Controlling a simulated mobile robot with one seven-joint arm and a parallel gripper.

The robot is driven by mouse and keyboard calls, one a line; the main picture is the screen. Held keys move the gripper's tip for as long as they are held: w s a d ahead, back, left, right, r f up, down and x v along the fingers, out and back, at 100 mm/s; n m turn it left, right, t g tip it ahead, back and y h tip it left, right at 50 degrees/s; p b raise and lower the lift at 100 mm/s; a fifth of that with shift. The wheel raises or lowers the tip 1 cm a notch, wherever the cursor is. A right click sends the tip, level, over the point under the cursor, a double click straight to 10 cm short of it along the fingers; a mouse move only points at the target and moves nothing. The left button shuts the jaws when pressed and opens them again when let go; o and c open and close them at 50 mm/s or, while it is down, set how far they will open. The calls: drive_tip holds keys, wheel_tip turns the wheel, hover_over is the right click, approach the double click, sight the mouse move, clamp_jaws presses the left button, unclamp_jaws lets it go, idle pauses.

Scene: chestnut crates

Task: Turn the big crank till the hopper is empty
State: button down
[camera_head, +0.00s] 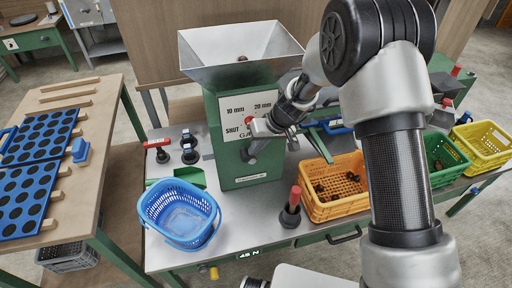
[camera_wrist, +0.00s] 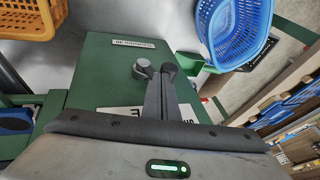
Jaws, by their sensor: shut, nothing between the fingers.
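The metal hopper (camera_head: 240,50) sits on top of the green machine (camera_head: 232,165). A dark chestnut-like piece shows inside it; the bottom is only partly visible. My gripper (camera_head: 252,154) is in front of the machine's face, beside the 10 mm / 20 mm / SHUT plate (camera_head: 238,112), partly covering it. In the wrist view my gripper (camera_wrist: 157,74) is shut and empty over the green machine (camera_wrist: 105,75). I cannot pick out the big crank for certain; my arm hides the machine's right side. A red-knobbed part (camera_head: 455,71) shows at the far right, behind my arm.
A blue basket (camera_head: 180,215) stands front left of the machine and looks empty. An orange crate (camera_head: 340,210) at right holds some dark pieces. Green (camera_head: 440,150) and yellow (camera_head: 490,140) crates stand farther right. A red-handled post (camera_head: 292,200) rises from the bench front.

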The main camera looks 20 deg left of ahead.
sight(242, 156)
drive_tip(key=shift+s+a+p, duration=0.2)
drive_tip(key=shift+a+p, duration=0.1)
drive_tip(key=shift+p, duration=0.05)
drive_tip(key=shift+s+a+r+t+h+p, duration=0.1)
drive_tip(key=shift+s+a+t+h+p, duration=0.1)
drive_tip(key=shift+a+t+h+p, duration=0.25)
drive_tip(key=shift+s+a+n+h+p, duration=0.3)
drive_tip(key=shift+s+a+h+p, duration=0.2)
drive_tip(key=shift+p, duration=0.75)
drive_tip(key=a+t+h+p, duration=0.1)
drive_tip(key=p, duration=0.1)
drive_tip(key=shift+s+a+p, duration=0.1)
drive_tip(key=shift+s+p, duration=0.2)
drive_tip(key=shift+s, duration=0.05)
drive_tip(key=shift+s+a+f+n+t+h+b, duration=0.15)
drive_tip(key=shift+s+a+f+t+h+b, duration=0.2)
drive_tip(key=shift+a+f+h, duration=0.25)
drive_tip(key=shift+s+a+f+n+t+h+b, duration=0.1)
drive_tip(key=shift+s+a+f+t+h, duration=0.3)
drive_tip(key=shift+f+h, duration=0.3)
drive_tip(key=shift+s+a+f+n+t+h+b, duration=0.15)
drive_tip(key=shift+s+a+f+t+h+b, duration=0.2)
drive_tip(key=shift+a+f+h, duration=0.3)
drive_tip(key=shift+w+a, duration=0.1)
drive_tip(key=shift+w, duration=0.05)
drive_tip(key=shift+r, duration=0.1)
